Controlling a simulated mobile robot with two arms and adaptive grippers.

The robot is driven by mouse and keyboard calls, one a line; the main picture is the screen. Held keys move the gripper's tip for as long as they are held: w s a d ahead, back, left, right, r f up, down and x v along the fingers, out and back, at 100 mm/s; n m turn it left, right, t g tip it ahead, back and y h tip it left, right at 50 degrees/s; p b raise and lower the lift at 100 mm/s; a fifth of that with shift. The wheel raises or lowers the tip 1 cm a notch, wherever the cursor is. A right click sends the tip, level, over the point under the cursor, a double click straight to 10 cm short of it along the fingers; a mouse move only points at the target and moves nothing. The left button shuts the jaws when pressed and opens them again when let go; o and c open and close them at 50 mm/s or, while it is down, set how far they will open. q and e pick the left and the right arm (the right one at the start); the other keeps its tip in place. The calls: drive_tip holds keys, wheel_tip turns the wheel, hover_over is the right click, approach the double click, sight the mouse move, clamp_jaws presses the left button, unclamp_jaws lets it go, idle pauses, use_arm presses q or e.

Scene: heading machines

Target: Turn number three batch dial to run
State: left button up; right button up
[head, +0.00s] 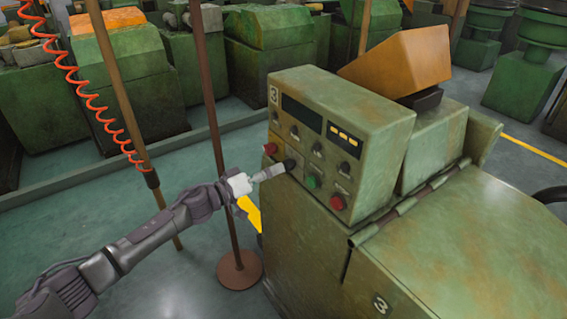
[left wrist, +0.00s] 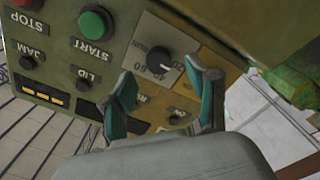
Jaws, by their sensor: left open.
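The machine marked 3 has a sloped green control box (head: 345,130) in the head view. Its large black batch dial (head: 291,164) sits on the panel left of the green button, partly covered by my left gripper (head: 277,170). In the left wrist view, the dial (left wrist: 160,60) is a round black knob on a pale plate, seen upside down. Lettering that looks like RUN is beside it, and its light pointer mark faces lower right. My left gripper (left wrist: 164,76) is open, its teal-padded fingers either side of the dial's line; contact cannot be told. My right gripper is not visible.
A green START button (left wrist: 96,22) and small LID (left wrist: 83,84) and JAM (left wrist: 28,62) knobs are close by. A red button (head: 337,203) is at the panel's right, another (head: 270,148) at its left. A brown post (head: 217,150) stands beside my left arm.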

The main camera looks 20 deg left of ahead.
sight(285, 166)
use_arm(q)
drive_tip(key=shift+x, duration=2)
drive_tip(key=shift+s, duration=0.1)
clamp_jaws()
